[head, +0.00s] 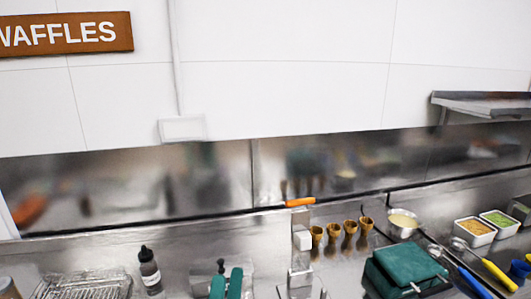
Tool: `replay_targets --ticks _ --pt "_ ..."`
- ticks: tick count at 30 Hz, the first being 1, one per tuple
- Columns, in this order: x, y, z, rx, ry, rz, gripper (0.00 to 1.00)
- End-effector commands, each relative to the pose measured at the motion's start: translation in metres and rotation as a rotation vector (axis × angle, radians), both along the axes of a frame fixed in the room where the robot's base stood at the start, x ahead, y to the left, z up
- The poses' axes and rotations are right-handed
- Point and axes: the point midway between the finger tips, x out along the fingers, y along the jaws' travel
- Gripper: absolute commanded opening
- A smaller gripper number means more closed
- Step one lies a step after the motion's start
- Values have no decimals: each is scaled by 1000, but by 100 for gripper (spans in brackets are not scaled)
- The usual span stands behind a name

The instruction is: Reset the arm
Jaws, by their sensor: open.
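Neither my gripper nor any part of my arm that I can identify shows in the head view. The view faces a steel counter (110,262) that runs along a wall. Where the arm is and how it is posed cannot be seen.
On the counter are a wire rack (85,286), a dark bottle (149,272), a teal two-pronged item (226,284), several waffle cones (349,237), a teal-lidded appliance (405,267), a steel bowl (403,224) and food pans (475,231). A shelf (485,103) juts out upper right.

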Motion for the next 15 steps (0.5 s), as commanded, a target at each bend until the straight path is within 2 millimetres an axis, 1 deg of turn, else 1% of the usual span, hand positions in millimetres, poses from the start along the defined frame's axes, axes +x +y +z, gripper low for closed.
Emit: replay_targets --ticks 1,5,8,14,15 --pt "-5 -7 -10 -81 15 -35 62" --pt "-18 -18 -36 -273 62 -112 62" --pt "-30 -27 -60 -413 109 -167 62" --pt "-59 -45 -117 -671 233 -263 62" --pt "-66 -49 -129 -719 262 -279 62"
